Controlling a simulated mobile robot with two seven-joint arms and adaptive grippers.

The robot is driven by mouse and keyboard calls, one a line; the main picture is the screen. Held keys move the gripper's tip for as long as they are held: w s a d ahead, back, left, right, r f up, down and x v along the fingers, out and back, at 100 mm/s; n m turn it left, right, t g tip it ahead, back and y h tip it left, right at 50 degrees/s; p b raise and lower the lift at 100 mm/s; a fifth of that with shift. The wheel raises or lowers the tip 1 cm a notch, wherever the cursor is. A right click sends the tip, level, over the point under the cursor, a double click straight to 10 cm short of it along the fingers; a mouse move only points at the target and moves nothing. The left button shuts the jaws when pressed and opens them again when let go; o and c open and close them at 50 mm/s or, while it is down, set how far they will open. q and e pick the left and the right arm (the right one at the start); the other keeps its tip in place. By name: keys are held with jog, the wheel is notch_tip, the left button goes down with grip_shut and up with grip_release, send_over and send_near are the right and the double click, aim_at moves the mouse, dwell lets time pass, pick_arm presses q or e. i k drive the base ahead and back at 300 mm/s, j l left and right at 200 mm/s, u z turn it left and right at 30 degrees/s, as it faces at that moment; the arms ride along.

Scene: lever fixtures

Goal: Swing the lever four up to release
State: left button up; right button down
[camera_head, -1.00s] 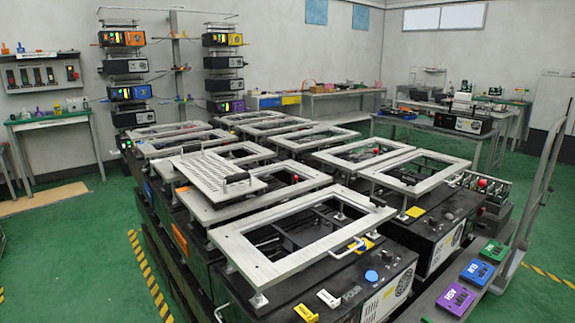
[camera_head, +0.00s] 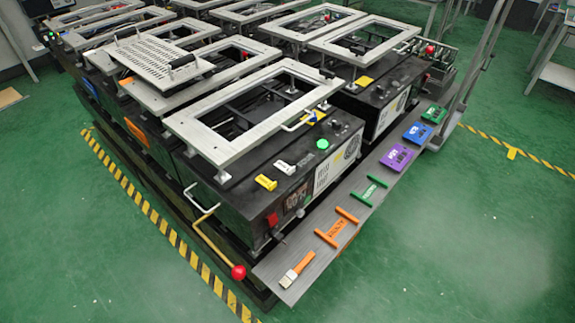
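A lever with a red ball knob (camera_head: 238,272) and a bent yellow rod (camera_head: 213,243) is at the near front corner of the black machine (camera_head: 250,205). The rod slopes down and outward, with the ball at its low end near the floor stripe. A white bar handle (camera_head: 200,194) is just above the rod. The lettering on the machine is too small to read, so I cannot confirm this lever is number four. Neither of my grippers is in view.
A grey shelf (camera_head: 268,270) along the machine's right side holds a brush (camera_head: 296,270), orange and green handles, and purple, blue and green boxes. Metal frames (camera_head: 185,125) cover the machine tops. Green floor is open in front, beyond the yellow-black stripe (camera_head: 165,228).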

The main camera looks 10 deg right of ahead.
aim_at(238, 272)
jog(key=k+l+u, duration=0.1)
jog(key=l, duration=0.3)
jog(key=k+l, duration=0.3)
jog(key=k+l+u, duration=0.15)
jog(key=l, duration=0.3)
jog(key=k, duration=0.1)
